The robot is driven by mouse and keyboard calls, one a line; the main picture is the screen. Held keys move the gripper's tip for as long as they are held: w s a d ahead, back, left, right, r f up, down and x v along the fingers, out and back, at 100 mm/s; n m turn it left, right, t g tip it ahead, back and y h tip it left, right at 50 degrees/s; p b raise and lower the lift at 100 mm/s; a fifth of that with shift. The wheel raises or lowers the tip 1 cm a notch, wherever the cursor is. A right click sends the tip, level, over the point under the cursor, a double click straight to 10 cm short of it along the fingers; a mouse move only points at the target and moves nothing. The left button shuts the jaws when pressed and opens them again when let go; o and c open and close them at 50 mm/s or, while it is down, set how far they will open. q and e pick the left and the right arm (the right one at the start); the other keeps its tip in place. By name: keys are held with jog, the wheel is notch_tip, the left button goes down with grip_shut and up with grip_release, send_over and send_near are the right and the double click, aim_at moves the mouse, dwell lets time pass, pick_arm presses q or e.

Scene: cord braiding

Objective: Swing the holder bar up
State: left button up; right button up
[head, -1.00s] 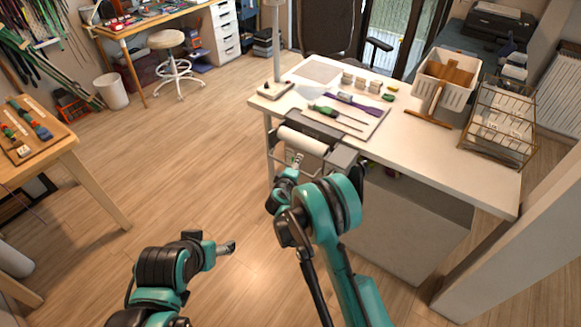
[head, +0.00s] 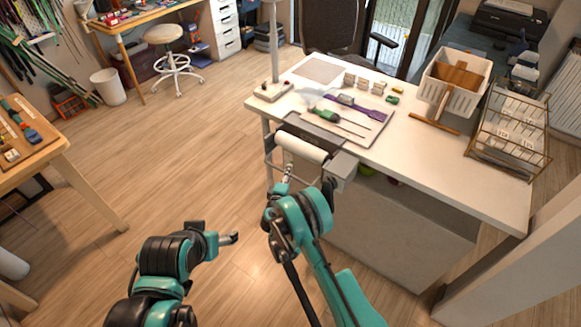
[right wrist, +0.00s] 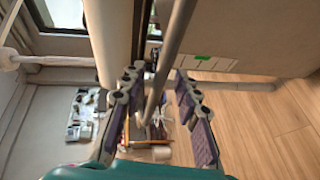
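The holder bar shows as a thin grey bar (head: 268,152) around the white roll (head: 300,146) at the table's near-left edge. In the right wrist view, a grey bar (right wrist: 172,50) runs down between the two fingers of my right gripper (right wrist: 156,80), with the pale roll (right wrist: 110,40) to its left. The fingers stand apart on either side of the bar and do not look clamped on it. In the head view my right gripper (head: 287,174) is just below the roll, small and partly hidden. My left gripper (head: 230,238) is low over the floor, away from the table; its fingers are unclear.
A wooden bench (head: 70,165) stands at the left. The floor between is clear.

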jog(key=shift+w, duration=0.15)
jog(key=shift+r, duration=0.1)
grip_shut()
